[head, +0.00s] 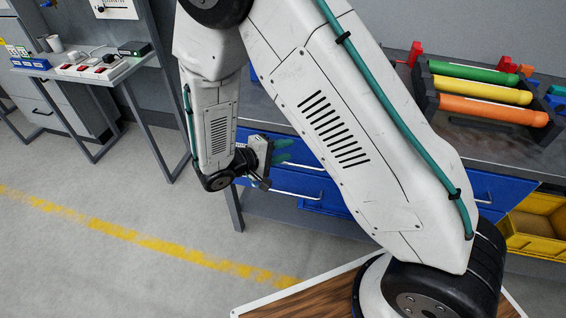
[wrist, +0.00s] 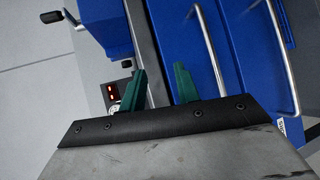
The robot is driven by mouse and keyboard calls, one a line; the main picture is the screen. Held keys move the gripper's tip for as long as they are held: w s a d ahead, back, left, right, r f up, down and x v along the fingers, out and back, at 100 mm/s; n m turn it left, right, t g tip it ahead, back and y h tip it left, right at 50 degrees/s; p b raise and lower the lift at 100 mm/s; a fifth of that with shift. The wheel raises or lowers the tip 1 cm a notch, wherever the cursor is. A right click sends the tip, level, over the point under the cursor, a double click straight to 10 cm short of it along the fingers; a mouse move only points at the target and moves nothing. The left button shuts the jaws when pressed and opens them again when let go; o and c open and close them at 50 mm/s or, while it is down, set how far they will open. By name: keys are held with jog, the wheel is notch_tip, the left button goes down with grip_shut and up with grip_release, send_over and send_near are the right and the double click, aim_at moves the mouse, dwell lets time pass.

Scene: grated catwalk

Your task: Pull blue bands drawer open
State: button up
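Blue drawer fronts with long silver bar handles sit under a grey workbench. One blue drawer front (head: 310,182) shows in the head view, partly hidden by my arm. In the wrist view, one handle (wrist: 208,48) is just right of my fingers and another handle (wrist: 284,60) is farther right. A small white label (wrist: 281,127) is at the right, unreadable, so I cannot tell which drawer is the blue bands one. My gripper (head: 284,151) has green fingers in front of the drawers. In the wrist view the gripper (wrist: 159,82) is open and empty, and neither finger is around a handle.
The workbench top (head: 399,75) carries a dark rack (head: 428,106) with green, yellow and orange rolls. A yellow bin (head: 534,225) is below at right. A side table (head: 88,82) with power strips stands at left. The floor with a yellow line (head: 150,240) is clear.

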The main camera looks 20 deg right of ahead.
jog(key=w+a+f+n+t, duration=0.1)
jog(key=a+f+n+t, duration=0.25)
jog(key=f, duration=0.55)
jog(key=shift+m+t, duration=0.35)
jog(key=shift+m, duration=0.1)
jog(key=x, duration=0.7)
jog(key=shift+w+a+f, duration=0.2)
jog(key=shift+w+f, duration=0.1)
jog(key=shift+f, duration=0.05)
grip_shut()
